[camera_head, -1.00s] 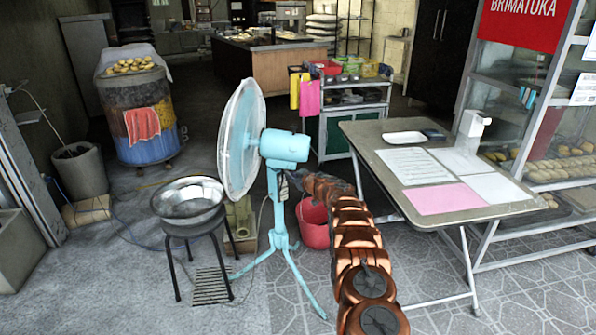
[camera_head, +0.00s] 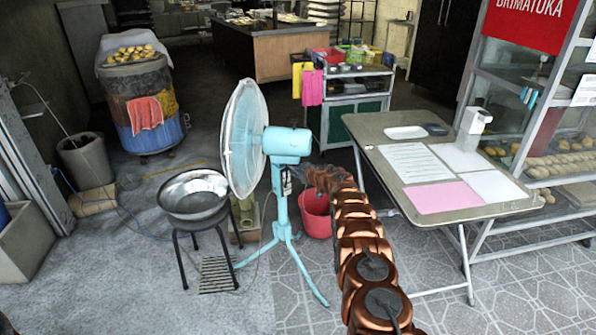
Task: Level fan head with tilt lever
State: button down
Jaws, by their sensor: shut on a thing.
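The pale blue pedestal fan (camera_head: 280,200) stands on three splayed legs left of the table. Its round caged head (camera_head: 243,140) faces left, with the top leaning slightly right. The motor housing (camera_head: 287,141) behind it looks close to level. My gripper (camera_head: 290,177) is just below the motor housing, beside the top of the post. It is shut on a small part there, which appears to be the tilt lever. The lever and the fingertips are too small and dark to make out clearly. My copper-coloured arm reaches up to it from the lower right.
A metal bowl (camera_head: 194,194) on a black stool stands close left of the fan. A red bucket (camera_head: 315,214) is behind my gripper. The folding table (camera_head: 470,209) with papers is right of my arm. Open tiled floor lies in front.

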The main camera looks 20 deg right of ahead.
jog(key=c, duration=1.2)
grip_release()
jog(key=shift+o, duration=0.2)
jog(key=shift+s+r, duration=0.1)
jog(key=shift+r, duration=0.05)
jog(key=shift+v, duration=0.8)
jog(key=v, duration=1)
jog(key=shift+s, duration=0.1)
